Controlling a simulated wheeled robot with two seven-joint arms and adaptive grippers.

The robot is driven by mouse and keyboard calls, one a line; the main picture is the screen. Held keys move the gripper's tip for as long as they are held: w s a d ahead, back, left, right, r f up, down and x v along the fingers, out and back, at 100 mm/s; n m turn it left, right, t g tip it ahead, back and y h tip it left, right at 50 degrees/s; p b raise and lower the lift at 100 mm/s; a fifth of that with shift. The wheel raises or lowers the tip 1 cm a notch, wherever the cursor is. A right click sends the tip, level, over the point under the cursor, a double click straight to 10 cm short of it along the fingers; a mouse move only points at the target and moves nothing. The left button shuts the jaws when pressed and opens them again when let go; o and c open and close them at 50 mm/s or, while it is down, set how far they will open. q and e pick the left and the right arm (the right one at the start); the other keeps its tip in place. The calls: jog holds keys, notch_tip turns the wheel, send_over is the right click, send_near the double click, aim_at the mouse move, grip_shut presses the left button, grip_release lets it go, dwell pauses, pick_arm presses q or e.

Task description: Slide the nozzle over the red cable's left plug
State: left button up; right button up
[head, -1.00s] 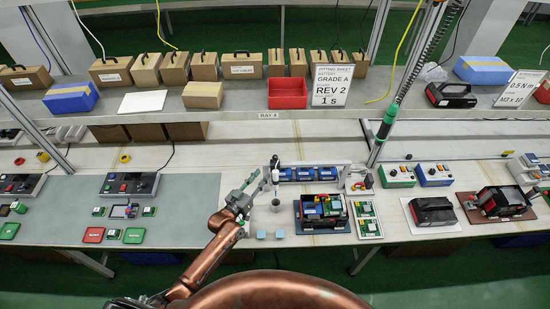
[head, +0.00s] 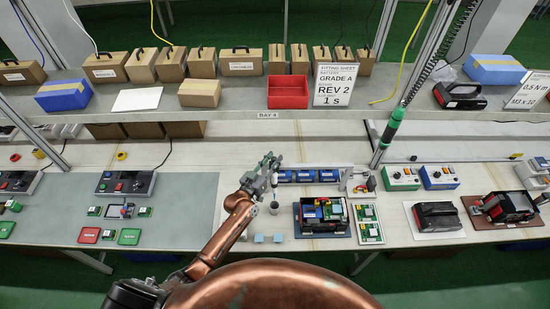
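My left gripper (head: 269,170) is over the bench in the middle of the head view, beside a slim upright tool with a pale tip (head: 275,183). The gripper covers much of this tool, which may be the nozzle. I cannot tell whether the fingers touch it or are closed on it. My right gripper is out of view.
Blue cells (head: 306,176) in a rack stand right of the gripper. A green-handled driver (head: 391,127) hangs at right. A grey-green mat (head: 185,200) lies left.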

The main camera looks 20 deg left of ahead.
pick_arm(q)
jog(key=shift+d, duration=0.25)
jog(key=shift+c, duration=0.7)
grip_shut()
